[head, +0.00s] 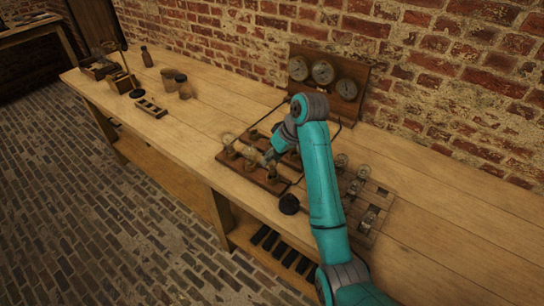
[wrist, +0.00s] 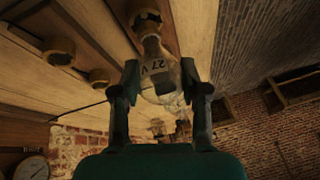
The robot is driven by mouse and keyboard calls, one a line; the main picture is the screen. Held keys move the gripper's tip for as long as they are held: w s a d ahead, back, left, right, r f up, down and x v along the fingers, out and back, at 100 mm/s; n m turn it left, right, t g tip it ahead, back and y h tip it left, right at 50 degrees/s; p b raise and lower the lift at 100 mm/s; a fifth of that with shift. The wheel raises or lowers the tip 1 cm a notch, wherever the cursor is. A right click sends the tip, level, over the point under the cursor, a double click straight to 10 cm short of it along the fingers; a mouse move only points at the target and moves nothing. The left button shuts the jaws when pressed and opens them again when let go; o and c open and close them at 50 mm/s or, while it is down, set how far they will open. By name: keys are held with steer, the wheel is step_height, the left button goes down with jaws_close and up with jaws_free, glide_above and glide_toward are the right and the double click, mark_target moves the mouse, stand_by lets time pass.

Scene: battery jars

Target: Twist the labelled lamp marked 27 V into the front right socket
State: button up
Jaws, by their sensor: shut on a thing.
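In the wrist view, my gripper (wrist: 160,80) is shut on a clear glass lamp (wrist: 153,58) whose label reads 27 V. The narrow end of the lamp points at a brass socket (wrist: 147,18) and meets it in the picture. I cannot tell how far it sits inside. Two more brass sockets, one (wrist: 58,50) and another (wrist: 98,77), show to the left. In the head view, my gripper (head: 269,157) is low over the wooden socket board (head: 262,182), and my arm hides part of the board. The held lamp is too small to make out there.
A slotted wooden rack (head: 381,193) with several lamps stands right of my arm. A panel of three dials (head: 323,72) stands at the back. A black round knob (head: 289,204) is at the board's front. Jars (head: 184,88) and trays stand far left; the bench between is clear.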

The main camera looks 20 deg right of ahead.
steer(key=shift+f, duration=1.2)
stand_by(1.4)
steer(key=m, duration=0.2)
steer(key=m+t+h, duration=0.1)
steer(key=m, duration=0.1)
steer(key=shift+m+h, duration=0.7)
steer(key=shift+m, duration=0.5)
steer(key=m+h, duration=0.1)
steer(key=m, duration=0.1)
steer(key=shift+m+t, duration=0.3)
steer(key=shift+m, duration=0.1)
steer(key=m+h, duration=0.1)
steer(key=m, duration=0.2)
steer(key=shift+d+m+h, duration=0.1)
steer(key=shift+m+h, duration=0.2)
steer(key=shift+h, duration=0.1)
